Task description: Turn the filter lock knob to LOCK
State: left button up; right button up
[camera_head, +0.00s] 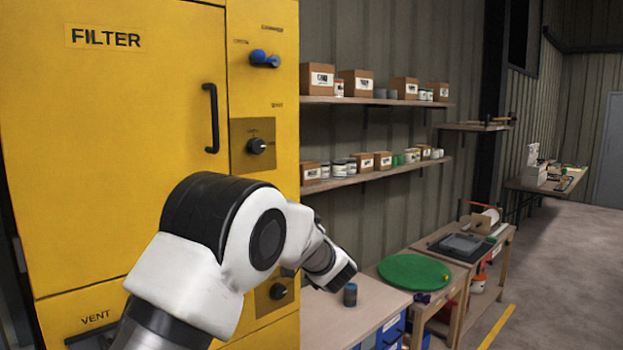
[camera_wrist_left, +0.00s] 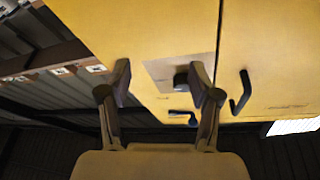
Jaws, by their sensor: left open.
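The yellow filter cabinet (camera_head: 110,110) fills the left of the head view, with its FILTER label at the top. A black round knob (camera_head: 257,146) sits on a brownish plate right of the black door handle (camera_head: 211,118); its small lettering is too blurred to read. My left arm crosses in front of the cabinet below this knob; its gripper cannot be made out there. In the left wrist view my left gripper (camera_wrist_left: 161,84) is open and empty. That view looks inverted, and the knob (camera_wrist_left: 182,79) shows beside the right finger, partly hidden by it. My right gripper is in neither view.
A blue knob (camera_head: 264,58) sits higher on the cabinet and another black knob (camera_head: 278,291) lower down. Shelves (camera_head: 378,102) with boxes and cans line the wall. The floor at right is clear.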

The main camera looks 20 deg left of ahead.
pick_arm(q)
jog(key=n, duration=0.2)
send_near(258, 147)
jog(key=a, duration=0.1)
jog(key=shift+y, duration=0.4)
jog(key=p+x, duration=0.2)
jog(key=x, duration=0.2)
jog(key=w+p+x, duration=0.1)
jog(key=p+x, duration=0.1)
jog(key=x, duration=0.2)
jog(key=shift+d+p, duration=0.15)
jog(key=shift+p, duration=0.2)
jog(key=shift+a, duration=0.25)
jog(key=shift+s+d, duration=0.1)
jog(key=shift+d, duration=0.2)
jog(key=shift+c, duration=0.9)
jog(key=c, duration=1)
